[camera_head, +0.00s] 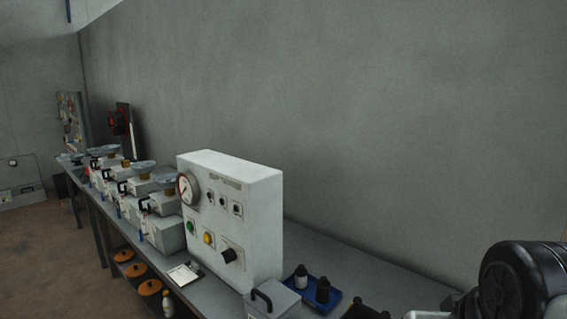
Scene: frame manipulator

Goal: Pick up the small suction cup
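I cannot clearly make out a small suction cup. A blue tray (330,308) on the bench at the lower middle holds two small dark upright pieces. The left piece (301,277) has a pale lower part, and the right piece (322,290) is black. I cannot tell whether either is the suction cup. A dark shape (366,312) beside the tray is cut off by the bottom edge and unclear. A large black rounded part at the lower right seems to be my arm. My gripper's fingertips do not show.
A white control box (240,215) with a gauge stands on the long grey bench (385,285). A grey case (284,303) with a black handle is in front of it. Several grey units line the bench at left. Orange discs (136,270) lie below. The bench right of the tray looks clear.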

